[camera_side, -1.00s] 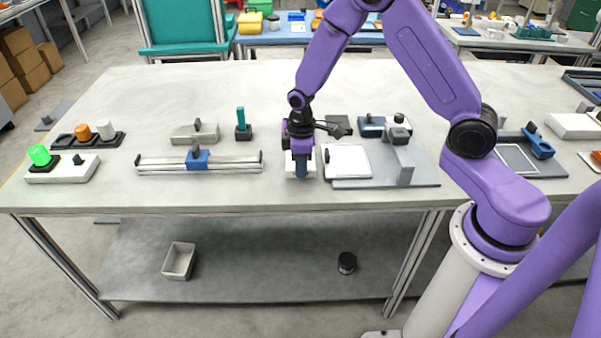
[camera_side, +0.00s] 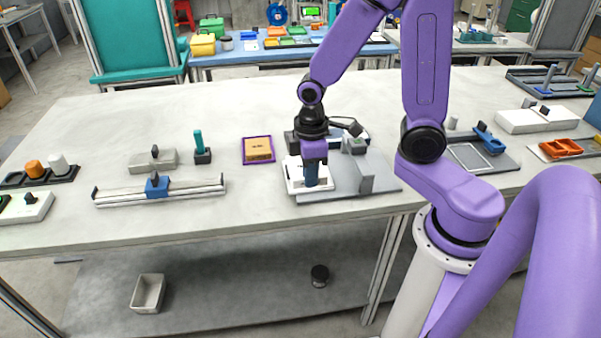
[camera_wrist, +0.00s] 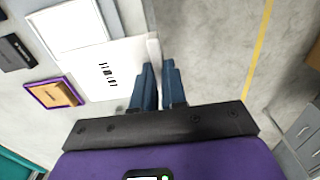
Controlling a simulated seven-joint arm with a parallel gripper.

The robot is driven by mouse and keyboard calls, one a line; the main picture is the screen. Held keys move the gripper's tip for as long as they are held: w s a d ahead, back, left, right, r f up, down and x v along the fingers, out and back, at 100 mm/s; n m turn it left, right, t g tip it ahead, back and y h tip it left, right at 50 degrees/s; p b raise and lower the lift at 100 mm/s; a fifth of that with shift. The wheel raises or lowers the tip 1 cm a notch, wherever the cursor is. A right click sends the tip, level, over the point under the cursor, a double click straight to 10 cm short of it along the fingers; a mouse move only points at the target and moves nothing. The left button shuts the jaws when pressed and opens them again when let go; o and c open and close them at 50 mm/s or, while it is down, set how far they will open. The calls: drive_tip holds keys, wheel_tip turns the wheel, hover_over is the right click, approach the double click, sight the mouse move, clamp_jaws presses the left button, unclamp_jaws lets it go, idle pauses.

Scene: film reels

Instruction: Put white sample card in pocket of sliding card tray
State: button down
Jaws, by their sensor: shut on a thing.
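The card seems to overlap the tray's near part. I cannot tell whether the card touches the tray or hangs just above it. In the side view the gripper hides much of the card and the pocket.
A purple-rimmed tray with an orange-brown card (camera_side: 258,150) stands behind left. A rail with a blue slider (camera_side: 157,187) lies farther left. The bench between is clear.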

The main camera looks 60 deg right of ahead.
drive_tip(key=w+d, duration=0.1)
drive_tip(key=d, duration=0.2)
drive_tip(key=w+d+f, duration=0.1)
drive_tip(key=w+d, duration=0.1)
drive_tip(key=d, duration=0.2)
drive_tip(key=w+d+f, duration=0.1)
drive_tip(key=w+d, duration=0.1)
drive_tip(key=d, duration=0.1)
drive_tip(key=shift+d+f, duration=0.2)
drive_tip(key=shift+d, duration=0.05)
drive_tip(key=f, duration=0.3)
drive_tip(key=shift+d, duration=0.25)
drive_tip(key=shift+f, duration=2.55)
drive_tip(key=c, duration=1.2)
unclamp_jaws()
drive_tip(key=shift+f, duration=0.1)
